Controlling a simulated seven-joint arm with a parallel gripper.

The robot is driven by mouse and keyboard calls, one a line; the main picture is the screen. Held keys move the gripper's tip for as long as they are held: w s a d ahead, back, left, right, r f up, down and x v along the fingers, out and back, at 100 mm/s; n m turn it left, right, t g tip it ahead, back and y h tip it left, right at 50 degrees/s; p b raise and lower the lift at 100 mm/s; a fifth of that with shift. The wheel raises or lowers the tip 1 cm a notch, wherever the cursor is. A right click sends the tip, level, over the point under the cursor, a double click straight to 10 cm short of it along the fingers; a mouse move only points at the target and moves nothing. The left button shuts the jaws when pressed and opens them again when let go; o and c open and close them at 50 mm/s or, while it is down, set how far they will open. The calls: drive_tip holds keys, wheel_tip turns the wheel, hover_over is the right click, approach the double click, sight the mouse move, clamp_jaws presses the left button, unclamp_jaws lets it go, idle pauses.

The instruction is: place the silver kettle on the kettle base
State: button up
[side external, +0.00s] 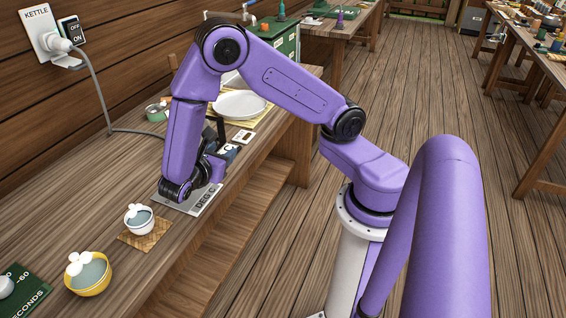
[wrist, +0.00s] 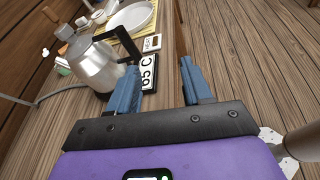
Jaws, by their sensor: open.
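The silver kettle (wrist: 97,66) stands upright at the left of the wrist view, its black handle (wrist: 124,40) toward my gripper. In the side view my arm hides nearly all of it. I cannot make out the kettle base; a grey cord (side external: 98,92) runs from the wall plug to the table behind my arm. My gripper (wrist: 162,72) is open, with nothing between its blue fingers. The left finger is close to the handle's lower end in the picture; I cannot tell whether they touch. In the side view the gripper (side external: 226,156) is low over the table.
A sign with "C" on it (wrist: 149,72) lies by the left finger. A small white panel (side external: 243,136) and a white plate (side external: 239,104) lie behind. A white cup (side external: 138,219) on a brown mat (side external: 158,232) and a yellow bowl (side external: 92,284) stand nearer.

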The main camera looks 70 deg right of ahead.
drive_tip(key=s+a+r+m+g+y, duration=0.1)
drive_tip(key=s+a+r+m+y, duration=0.1)
drive_tip(key=s+y, duration=0.5)
drive_tip(key=s+a+r+m+g+y, duration=0.1)
drive_tip(key=s+a+r+m+y, duration=0.2)
drive_tip(key=s+y, duration=0.4)
drive_tip(key=s+a+r, duration=0.1)
drive_tip(key=s+r, duration=0.1)
drive_tip(key=s, duration=0.5)
drive_tip(key=shift+s+r+y, duration=0.2)
drive_tip(key=shift+y, duration=0.2)
drive_tip(key=shift+a, duration=0.1)
